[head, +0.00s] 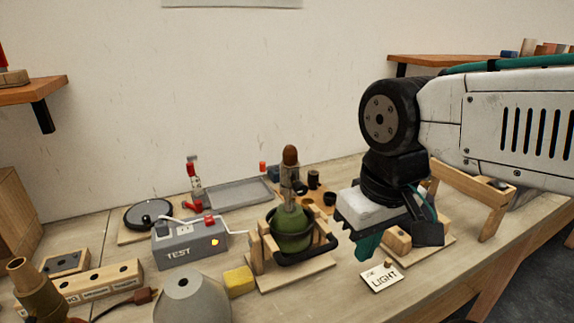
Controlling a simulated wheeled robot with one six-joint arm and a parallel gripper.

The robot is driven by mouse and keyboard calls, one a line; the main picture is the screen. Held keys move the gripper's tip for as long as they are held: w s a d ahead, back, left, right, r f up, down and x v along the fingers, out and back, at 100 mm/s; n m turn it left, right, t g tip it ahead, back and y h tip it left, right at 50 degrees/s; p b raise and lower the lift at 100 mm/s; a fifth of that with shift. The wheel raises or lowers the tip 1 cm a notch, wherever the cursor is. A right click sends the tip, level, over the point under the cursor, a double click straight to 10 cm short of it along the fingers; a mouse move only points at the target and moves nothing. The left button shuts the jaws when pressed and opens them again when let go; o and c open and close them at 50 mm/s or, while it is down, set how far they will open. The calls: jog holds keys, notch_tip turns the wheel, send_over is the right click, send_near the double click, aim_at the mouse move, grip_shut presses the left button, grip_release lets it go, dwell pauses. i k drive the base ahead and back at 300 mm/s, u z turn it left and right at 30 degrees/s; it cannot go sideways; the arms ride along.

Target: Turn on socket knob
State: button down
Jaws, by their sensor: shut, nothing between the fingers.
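A green lamp body (293,228) stands upright in a wooden cradle with a black band around it. A metallic socket (290,180) rises from its top, with a brown rounded piece (290,155) above it. The socket knob is too small to make out. My gripper (366,246) points down to the right of the lamp, apart from it, above the table near a small card. Its teal fingers are shut and empty, partly hidden by the wrist.
A grey TEST box (188,252) with a glowing yellow light stands left of the lamp. A yellow block (239,281) and a grey shade (191,300) are in front. A LIGHT card (382,278) lies below my gripper.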

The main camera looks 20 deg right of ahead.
aim_at(300, 188)
jog(key=z, duration=0.5)
jog(key=k, duration=1.25)
jog(key=z, duration=0.7)
jog(key=i, duration=0.55)
jog(key=u, duration=0.15)
